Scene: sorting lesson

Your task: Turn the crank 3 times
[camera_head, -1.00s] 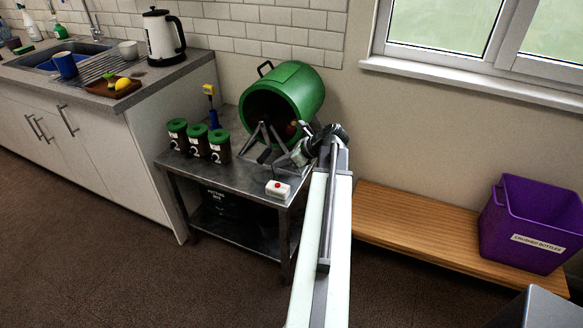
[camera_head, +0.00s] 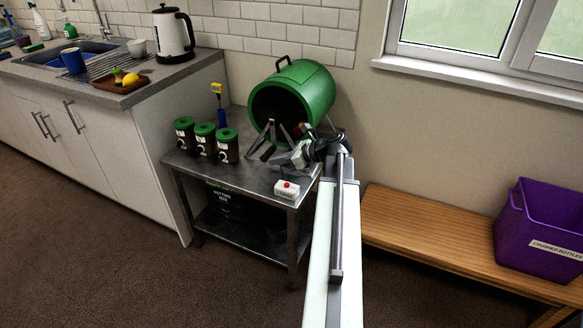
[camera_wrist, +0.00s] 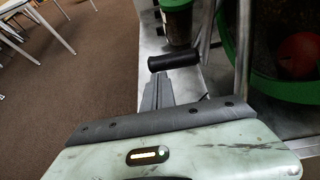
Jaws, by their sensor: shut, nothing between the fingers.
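A green drum (camera_head: 318,88) lies on its side on a metal stand on the steel table, open end towards me. A black crank handle (camera_wrist: 173,61) shows in the wrist view, just beyond my fingertips. The crank is small and hard to make out in the head view, among the grey stand bars. My gripper (camera_wrist: 158,92) is shut and empty, its tips pointing at the handle; whether they touch it I cannot tell. In the head view my gripper (camera_head: 298,157) is in front of the drum's lower right. A red round thing (camera_wrist: 298,54) lies inside the drum.
Several green-lidded canisters (camera_head: 204,142) stand at the table's left. A white box with a red button (camera_head: 287,189) sits at the table's front corner. A blue and yellow tool (camera_head: 220,105) stands behind the canisters. A wooden bench (camera_head: 430,240) with a purple crate (camera_head: 530,225) is at right.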

